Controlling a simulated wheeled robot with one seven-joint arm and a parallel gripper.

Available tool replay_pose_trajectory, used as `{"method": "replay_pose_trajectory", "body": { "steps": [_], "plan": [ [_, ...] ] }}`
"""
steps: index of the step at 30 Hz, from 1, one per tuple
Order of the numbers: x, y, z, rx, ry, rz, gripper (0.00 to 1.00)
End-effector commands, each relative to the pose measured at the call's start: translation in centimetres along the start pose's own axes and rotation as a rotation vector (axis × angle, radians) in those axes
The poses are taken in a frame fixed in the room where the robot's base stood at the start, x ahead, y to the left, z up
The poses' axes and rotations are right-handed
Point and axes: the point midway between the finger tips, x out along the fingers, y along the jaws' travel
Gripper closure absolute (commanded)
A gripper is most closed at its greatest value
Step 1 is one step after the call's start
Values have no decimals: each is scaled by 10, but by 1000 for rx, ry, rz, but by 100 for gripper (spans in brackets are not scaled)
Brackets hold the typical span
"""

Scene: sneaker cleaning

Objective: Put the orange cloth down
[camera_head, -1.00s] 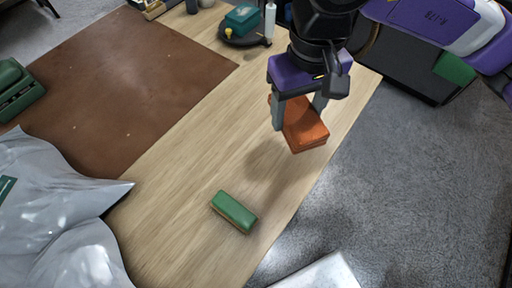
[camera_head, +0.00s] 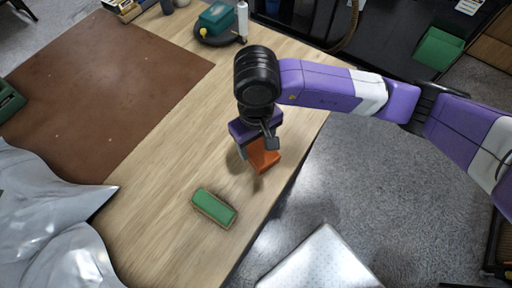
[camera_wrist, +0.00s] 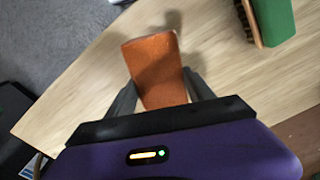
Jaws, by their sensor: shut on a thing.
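The orange cloth (camera_head: 263,156) is a folded, block-like piece over the right part of the wooden table. In the wrist view the cloth (camera_wrist: 158,70) sticks out between the two grey fingers. My gripper (camera_head: 252,150) is shut on it, pointing down; it also shows in the wrist view (camera_wrist: 160,92). The cloth is close to the table top, but I cannot tell whether it touches. Its near end is hidden by the gripper.
A green brush (camera_head: 214,207) lies on the wooden table (camera_head: 165,235) left of and nearer than the cloth; it also shows in the wrist view (camera_wrist: 268,18). A brown mat (camera_head: 95,85) covers the left. A grey crumpled sheet (camera_head: 45,205) lies front left. Bare wood surrounds the cloth.

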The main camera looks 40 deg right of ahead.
Motion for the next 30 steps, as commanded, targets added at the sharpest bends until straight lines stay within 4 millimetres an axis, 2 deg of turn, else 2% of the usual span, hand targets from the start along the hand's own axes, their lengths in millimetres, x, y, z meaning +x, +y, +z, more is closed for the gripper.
{"method": "replay_pose_trajectory", "body": {
  "steps": [12,25,26,28,29,30],
  "plan": [
    [41,0,0,1,0,-1,71],
    [46,0,0,-2,2,2,71],
    [45,0,0,-2,1,1,35],
    [45,0,0,-1,1,1,21],
    [45,0,0,-1,1,1,17],
    [45,0,0,-1,1,1,17]
  ]
}}
